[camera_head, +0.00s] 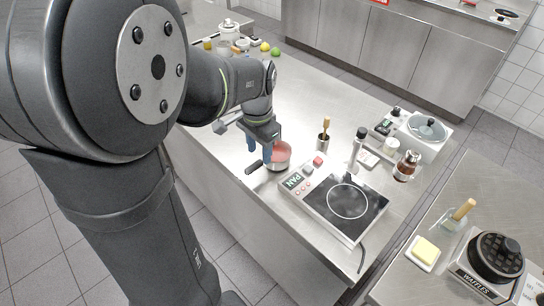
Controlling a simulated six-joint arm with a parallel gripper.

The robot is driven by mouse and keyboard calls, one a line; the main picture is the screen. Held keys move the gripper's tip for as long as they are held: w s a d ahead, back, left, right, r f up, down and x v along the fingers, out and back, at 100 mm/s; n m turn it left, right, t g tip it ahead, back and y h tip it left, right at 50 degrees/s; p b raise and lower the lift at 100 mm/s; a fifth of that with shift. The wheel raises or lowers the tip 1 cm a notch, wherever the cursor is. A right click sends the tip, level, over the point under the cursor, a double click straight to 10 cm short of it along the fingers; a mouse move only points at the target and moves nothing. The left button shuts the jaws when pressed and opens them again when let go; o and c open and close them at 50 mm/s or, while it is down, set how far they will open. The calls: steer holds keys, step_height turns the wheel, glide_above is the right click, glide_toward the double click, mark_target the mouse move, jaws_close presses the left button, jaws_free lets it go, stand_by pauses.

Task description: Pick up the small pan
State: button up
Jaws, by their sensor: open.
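The small pan (282,163) stands on the steel counter near its front edge, left of the hotplate. It is a small metal pan with a reddish inside, and its dark handle (254,167) points to the left. My gripper (260,156) is open, with its blue fingers pointing down beside the pan's left side, near where the handle meets it. The fingers and wrist hide part of the pan. I cannot tell whether the fingers touch it.
A hotplate (372,212) labelled PAN is right of the pan. Behind stand a container with a wooden-handled tool (323,139), a tall bottle (357,148) and a brown jar (405,167). Fruit (264,47) and jars stand at the far left. The counter behind my gripper is clear.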

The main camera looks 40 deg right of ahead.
mark_target(259, 161)
steer(key=shift+w+d+f, duration=0.1)
steer(key=shift+f, duration=1.45)
steer(key=shift+w+f, duration=0.1)
steer(key=shift+f, duration=1.45)
steer(key=shift+c, duration=0.4)
jaws_close()
